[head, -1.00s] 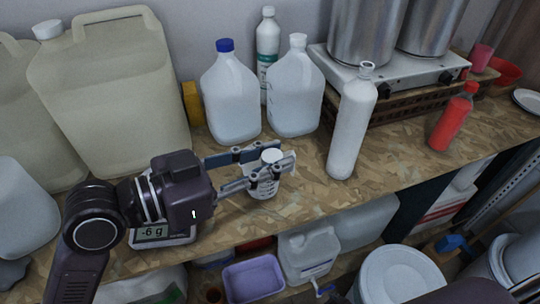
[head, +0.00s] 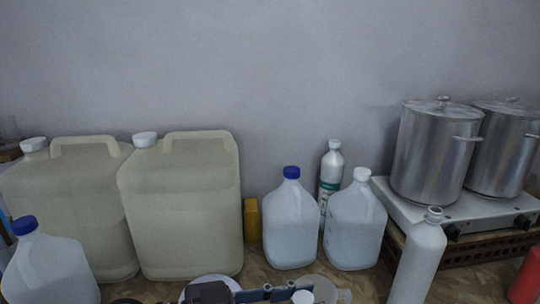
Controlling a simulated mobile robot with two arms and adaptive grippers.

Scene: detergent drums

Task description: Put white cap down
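My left gripper (head: 290,294) shows only at the bottom edge of the head view, with its dark body and blue-grey finger links partly cut off. A small round white cap (head: 303,297) shows beside the finger links at the edge. What is under it, and whether the fingers touch it, is out of frame. A tall white bottle (head: 418,262) stands at the right with a bare, open neck. My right gripper is not in view.
Two big beige canisters (head: 185,210) stand at the left. A blue-capped jug (head: 290,225), a white-capped jug (head: 355,228) and a slim bottle (head: 331,175) stand behind the gripper. Steel pots (head: 432,150) sit on a stove (head: 400,205) at the right.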

